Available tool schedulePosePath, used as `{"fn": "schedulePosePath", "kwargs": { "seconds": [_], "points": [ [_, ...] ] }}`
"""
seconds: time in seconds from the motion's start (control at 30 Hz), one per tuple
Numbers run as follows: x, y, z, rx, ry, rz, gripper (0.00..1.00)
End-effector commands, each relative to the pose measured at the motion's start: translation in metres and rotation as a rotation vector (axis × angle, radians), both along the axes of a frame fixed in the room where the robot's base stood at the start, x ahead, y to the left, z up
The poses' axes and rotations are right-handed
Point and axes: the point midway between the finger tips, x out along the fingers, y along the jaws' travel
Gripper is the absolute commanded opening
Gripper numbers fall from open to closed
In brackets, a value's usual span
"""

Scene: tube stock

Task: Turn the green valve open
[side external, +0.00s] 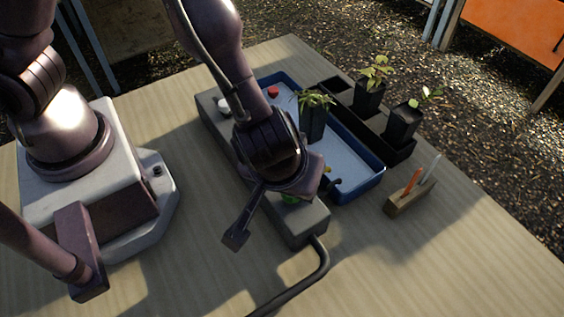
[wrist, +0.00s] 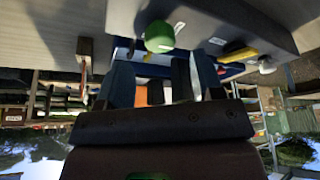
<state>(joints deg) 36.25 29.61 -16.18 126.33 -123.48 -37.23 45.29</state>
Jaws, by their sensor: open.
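The green valve (wrist: 159,36) is a rounded green knob on a long grey block. In the side external view only a sliver of the valve (side external: 290,198) shows under my wrist, on the near end of the grey block (side external: 309,224). My gripper (wrist: 166,68) is open, with its fingers apart and nothing seen between them. In the wrist view the valve lies just beyond the fingertips, apart from them as far as I can see. In the side external view my wrist hides most of the valve and the fingers, so the exact gap is unclear.
A blue tray (side external: 371,189) lies along the block, with a potted plant (side external: 312,118) beside my wrist. A black planter (side external: 402,152) holds more pots behind it. A wooden holder (side external: 408,198) stands at right. A dark hose (side external: 322,262) leaves the block. The front table is clear.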

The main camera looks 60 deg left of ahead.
Motion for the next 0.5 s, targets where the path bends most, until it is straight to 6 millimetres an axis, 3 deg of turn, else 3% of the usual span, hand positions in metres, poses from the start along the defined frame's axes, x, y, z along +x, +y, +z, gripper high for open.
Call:
{"fn": "schedulePosePath", "kwargs": {
  "seconds": [0.2, 0.5],
  "points": [
    [-0.015, -0.011, 0.047, -0.003, -0.004, 0.001, 0.61],
    [-0.027, -0.018, 0.08, 0.0, 0.0, -0.001, 0.61]
  ]
}}
